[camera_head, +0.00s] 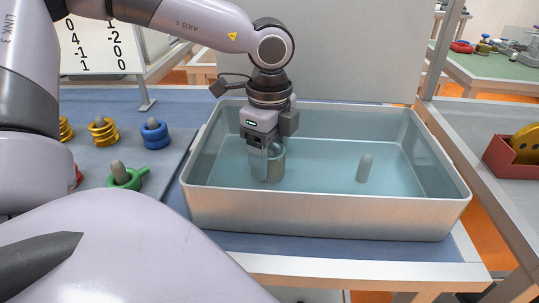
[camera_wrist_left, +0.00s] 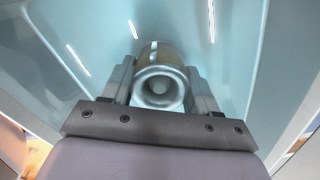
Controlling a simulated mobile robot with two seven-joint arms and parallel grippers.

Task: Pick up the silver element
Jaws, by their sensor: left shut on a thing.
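The silver element (camera_head: 276,160) is a short hollow metal cylinder inside the silver-walled tub, over its blue-green floor. It also shows in the left wrist view (camera_wrist_left: 160,82), with its round opening facing the camera. My left gripper (camera_head: 266,170) points down into the left half of the tub and is shut on the silver element, one finger on each side. In the left wrist view the fingers (camera_wrist_left: 160,85) flank its rim. Whether the element touches the tub floor I cannot tell. My right gripper is not in view.
The tub (camera_head: 320,215) has raised walls around my left gripper. A grey peg (camera_head: 364,168) stands in its right half. At left, a board holds yellow rings (camera_head: 103,132), a blue ring (camera_head: 154,134) and a green piece (camera_head: 124,178) on pegs. A red bin (camera_head: 512,158) stands at right.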

